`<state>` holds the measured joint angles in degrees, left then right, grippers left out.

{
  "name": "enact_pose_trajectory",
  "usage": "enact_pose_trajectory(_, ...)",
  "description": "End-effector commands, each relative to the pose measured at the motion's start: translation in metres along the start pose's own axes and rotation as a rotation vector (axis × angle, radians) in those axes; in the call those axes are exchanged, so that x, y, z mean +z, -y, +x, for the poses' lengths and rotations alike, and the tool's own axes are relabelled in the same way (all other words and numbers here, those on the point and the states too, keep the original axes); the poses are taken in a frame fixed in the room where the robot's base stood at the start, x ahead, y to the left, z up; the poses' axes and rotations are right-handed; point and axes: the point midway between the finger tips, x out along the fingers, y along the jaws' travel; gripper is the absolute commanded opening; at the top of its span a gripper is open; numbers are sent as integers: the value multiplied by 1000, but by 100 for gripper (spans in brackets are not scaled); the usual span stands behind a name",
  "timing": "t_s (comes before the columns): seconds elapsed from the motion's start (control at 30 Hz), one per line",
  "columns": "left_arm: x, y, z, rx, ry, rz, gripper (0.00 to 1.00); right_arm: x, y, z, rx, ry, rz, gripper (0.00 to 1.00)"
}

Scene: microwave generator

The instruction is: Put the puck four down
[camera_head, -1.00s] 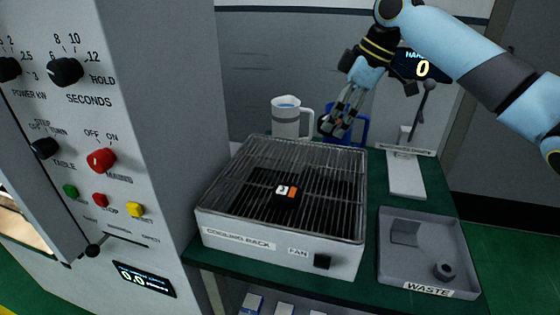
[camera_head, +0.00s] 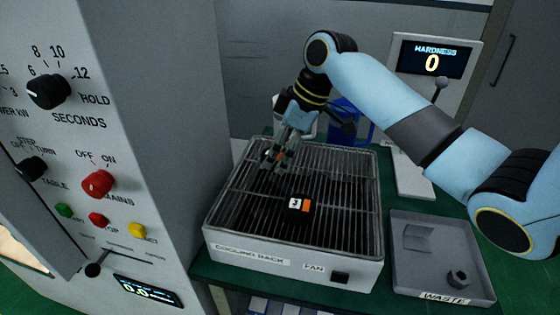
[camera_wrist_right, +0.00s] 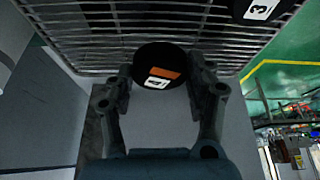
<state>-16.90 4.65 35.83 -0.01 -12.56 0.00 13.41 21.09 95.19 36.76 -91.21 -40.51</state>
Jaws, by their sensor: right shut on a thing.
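My right gripper (camera_head: 275,158) is over the back left part of the cooling rack (camera_head: 365,205). In the right wrist view its two fingers (camera_wrist_right: 160,88) are shut on a black puck (camera_wrist_right: 150,55) with an orange and white label marked 4. The held puck is close to the rack bars; I cannot tell whether it touches them. Another black puck (camera_head: 298,208), with a label marked 3, lies on the rack nearer its front; it also shows at the top of the right wrist view (camera_wrist_right: 255,8). My left gripper is not in view.
A grey waste tray (camera_head: 440,235) lies right of the rack. A blue container (camera_head: 350,120) and a partly hidden pale jug stand behind it. The hardness tester (camera_head: 435,62) reads 0. The microwave panel (camera_head: 100,130) rises on the left. The rack's right half is clear.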

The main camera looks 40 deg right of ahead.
Motion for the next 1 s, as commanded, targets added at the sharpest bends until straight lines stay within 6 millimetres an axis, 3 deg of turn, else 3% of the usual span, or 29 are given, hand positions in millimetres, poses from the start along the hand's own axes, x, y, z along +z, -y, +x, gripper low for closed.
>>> enact_pose_trajectory(0.1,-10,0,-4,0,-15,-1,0,8,2,16,-4,3,3,16)
enact_pose_trajectory(0.23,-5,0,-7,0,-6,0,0,14,1,32,-3,2,2,16)
enact_pose_trajectory(0.6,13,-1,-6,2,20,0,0,16,1,36,-1,2,1,16)
enact_pose_trajectory(0.63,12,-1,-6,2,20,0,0,16,0,36,-1,2,1,57)
enact_pose_trajectory(0.8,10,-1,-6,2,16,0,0,16,0,36,-1,2,1,78)
enact_pose_trajectory(1.0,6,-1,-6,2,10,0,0,16,0,36,-1,2,1,78)
